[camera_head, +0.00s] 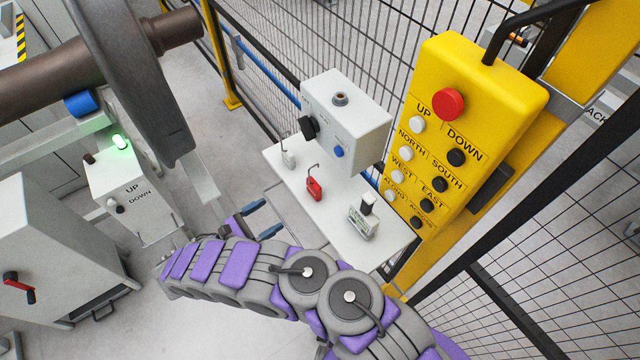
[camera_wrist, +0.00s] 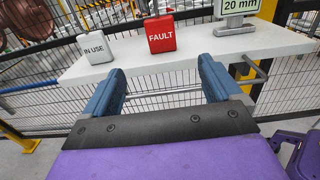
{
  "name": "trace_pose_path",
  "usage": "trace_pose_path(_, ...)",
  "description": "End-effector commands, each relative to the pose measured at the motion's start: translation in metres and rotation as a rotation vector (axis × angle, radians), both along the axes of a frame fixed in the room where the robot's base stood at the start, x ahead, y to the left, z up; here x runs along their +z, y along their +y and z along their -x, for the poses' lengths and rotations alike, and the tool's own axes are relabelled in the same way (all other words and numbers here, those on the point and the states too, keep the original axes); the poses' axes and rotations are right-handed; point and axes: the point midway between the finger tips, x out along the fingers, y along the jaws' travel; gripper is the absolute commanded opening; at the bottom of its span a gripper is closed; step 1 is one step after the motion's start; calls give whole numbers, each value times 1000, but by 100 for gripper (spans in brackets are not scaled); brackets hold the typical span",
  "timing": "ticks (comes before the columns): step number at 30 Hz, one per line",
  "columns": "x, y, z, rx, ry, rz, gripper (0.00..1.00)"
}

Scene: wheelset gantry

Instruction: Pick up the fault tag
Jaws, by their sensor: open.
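The fault tag (camera_wrist: 161,34) is a red block lettered FAULT, standing upright on a white shelf (camera_wrist: 88,66) in the wrist view. In the head view the red fault tag (camera_head: 314,189) has a shackle on top and stands mid-shelf. My gripper (camera_head: 263,219) is open and empty at the shelf's near edge. In the wrist view its two blue fingers (camera_wrist: 160,66) point toward the shelf, with the tag beyond them and roughly centred between them. The fingers are apart from the tag.
A white IN USE tag (camera_wrist: 95,46) stands left of the fault tag, and a 20 mm gauge (camera_wrist: 237,8) stands right. A grey control box (camera_head: 345,120) stands behind the tags. A yellow pendant (camera_head: 455,130) and mesh fence are close by. A wheelset (camera_head: 135,80) is at left.

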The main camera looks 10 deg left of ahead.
Motion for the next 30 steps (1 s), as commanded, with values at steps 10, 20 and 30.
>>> trace_pose_path(10,2,-39,-48,-5,-4,3,92)
trace_pose_path(20,1,-72,-88,-2,-1,2,92)
trace_pose_path(30,3,-91,-112,-5,-2,2,92)
